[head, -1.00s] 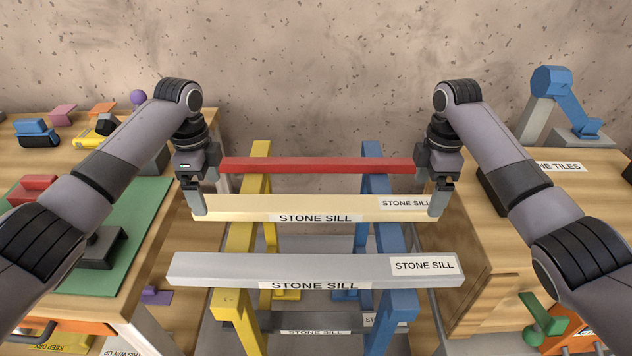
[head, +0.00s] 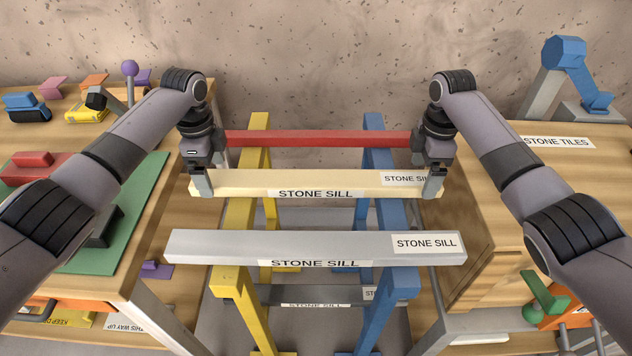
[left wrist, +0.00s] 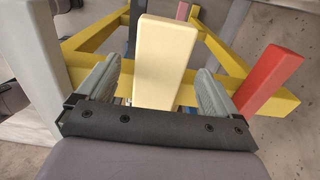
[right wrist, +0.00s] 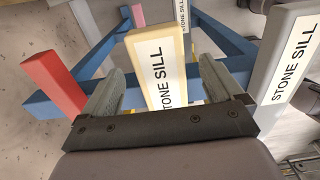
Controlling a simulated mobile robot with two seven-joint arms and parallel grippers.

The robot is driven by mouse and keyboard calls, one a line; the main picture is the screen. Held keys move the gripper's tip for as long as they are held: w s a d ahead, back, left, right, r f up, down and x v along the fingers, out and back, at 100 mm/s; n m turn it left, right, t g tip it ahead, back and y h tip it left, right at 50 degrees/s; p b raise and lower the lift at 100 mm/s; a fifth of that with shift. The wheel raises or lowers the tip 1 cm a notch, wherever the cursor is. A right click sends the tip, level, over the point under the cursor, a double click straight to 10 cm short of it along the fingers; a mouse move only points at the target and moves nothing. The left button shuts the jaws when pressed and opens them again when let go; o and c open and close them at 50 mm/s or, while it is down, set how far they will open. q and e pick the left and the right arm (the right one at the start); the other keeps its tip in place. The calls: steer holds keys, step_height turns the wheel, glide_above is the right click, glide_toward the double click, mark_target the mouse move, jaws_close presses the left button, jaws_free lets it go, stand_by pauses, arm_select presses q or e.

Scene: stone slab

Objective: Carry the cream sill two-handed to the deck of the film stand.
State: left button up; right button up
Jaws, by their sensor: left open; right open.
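The cream sill (head: 320,181) lies across a yellow trestle (head: 236,212) and a blue trestle (head: 388,214), between a red bar and a grey sill. My left gripper (head: 204,184) is at its left end, and my right gripper (head: 432,182) is at its right end. In the left wrist view the cream sill (left wrist: 164,58) stands between the open fingers, with gaps on both sides. In the right wrist view the cream sill (right wrist: 157,68), with its label, is also between open fingers. I cannot make out the film stand.
The red bar (head: 320,139) lies behind the cream sill and the grey sill (head: 300,247) in front, on the same trestles. A dark sill (head: 330,295) lies lower. Wooden benches with objects flank both sides, including a green mat (head: 130,220) and a blue lamp-like thing (head: 582,75).

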arm_select(q)
steer(key=shift+f, duration=1.15)
arm_select(e)
steer(key=shift+f, duration=1.15)
arm_select(q)
jaws_close()
arm_select(e)
jaws_close()
arm_select(q)
steer(key=shift+w+r, duration=0.1)
steer(key=shift+r, duration=0.1)
arm_select(e)
steer(key=shift+r, duration=0.2)
